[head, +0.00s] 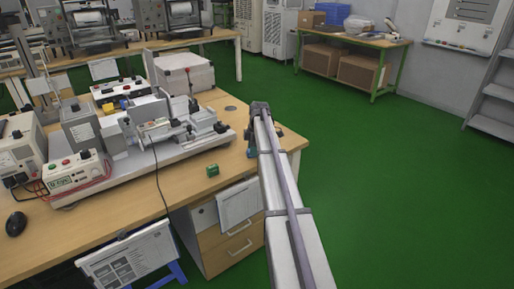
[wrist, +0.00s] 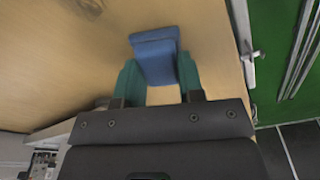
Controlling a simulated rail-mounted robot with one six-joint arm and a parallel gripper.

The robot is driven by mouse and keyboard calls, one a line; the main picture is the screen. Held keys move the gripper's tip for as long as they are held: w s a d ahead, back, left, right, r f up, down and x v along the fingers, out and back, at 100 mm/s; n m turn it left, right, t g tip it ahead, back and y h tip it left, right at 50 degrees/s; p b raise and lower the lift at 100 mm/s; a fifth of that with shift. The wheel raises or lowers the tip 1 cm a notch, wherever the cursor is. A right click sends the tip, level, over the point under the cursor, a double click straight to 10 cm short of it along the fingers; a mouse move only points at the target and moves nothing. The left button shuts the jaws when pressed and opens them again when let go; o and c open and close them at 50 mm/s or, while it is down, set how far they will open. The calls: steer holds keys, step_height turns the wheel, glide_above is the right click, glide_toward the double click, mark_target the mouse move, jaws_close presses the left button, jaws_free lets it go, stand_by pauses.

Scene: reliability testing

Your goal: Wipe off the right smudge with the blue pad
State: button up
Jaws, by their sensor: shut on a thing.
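In the wrist view my gripper (wrist: 157,82) is shut on the blue pad (wrist: 154,50), with one green finger on each side of it. The pad is above or on the light wood tabletop (wrist: 85,55); I cannot tell whether it touches. In the head view my arm reaches to the right end of the workbench (head: 286,137), and the pad is mostly hidden behind the arm.
A test machine (head: 160,135) stands on the bench to the left of my arm. A small green block (head: 212,170) sits near the front edge. A drawer cabinet (head: 228,240) is below. Green floor (head: 400,180) lies open to the right.

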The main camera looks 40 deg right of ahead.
mark_target(244, 157)
steer(key=shift+a, duration=1.85)
steer(key=shift+w, duration=0.55)
steer(key=shift+d, duration=1.75)
steer(key=shift+w+d, duration=0.15)
steer(key=shift+d, duration=5.15)
steer(key=shift+r, duration=0.1)
steer(key=shift+a, duration=0.1)
